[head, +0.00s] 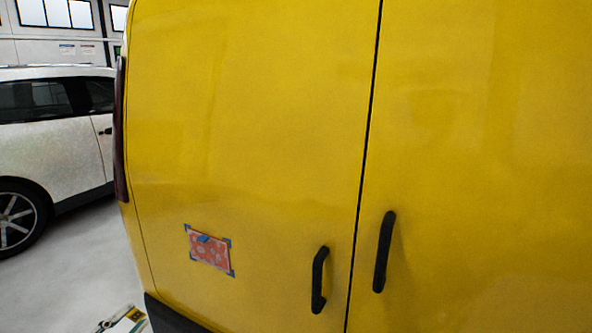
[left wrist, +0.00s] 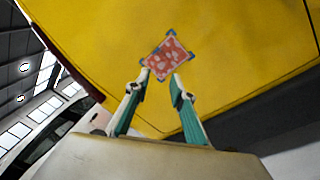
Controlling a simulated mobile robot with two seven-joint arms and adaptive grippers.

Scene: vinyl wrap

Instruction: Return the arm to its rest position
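My left gripper (left wrist: 161,82) shows in the left wrist view with its two white-and-teal fingers spread apart and nothing between them. Only a small part of it (head: 124,320) shows at the bottom left edge of the head view, low beside the van. A red patterned vinyl piece (head: 209,252) with blue corner pieces is flat on the van's yellow left rear door (head: 250,130). It also shows in the left wrist view (left wrist: 167,57), just beyond the fingertips. I cannot tell the exact gap between them. My right gripper is in neither view.
Two black door handles (head: 319,280) (head: 384,252) stand out from the yellow doors. A dark bumper (head: 170,318) lies below. A white car (head: 55,140) is parked at the left, with open grey floor (head: 75,250) between it and the van.

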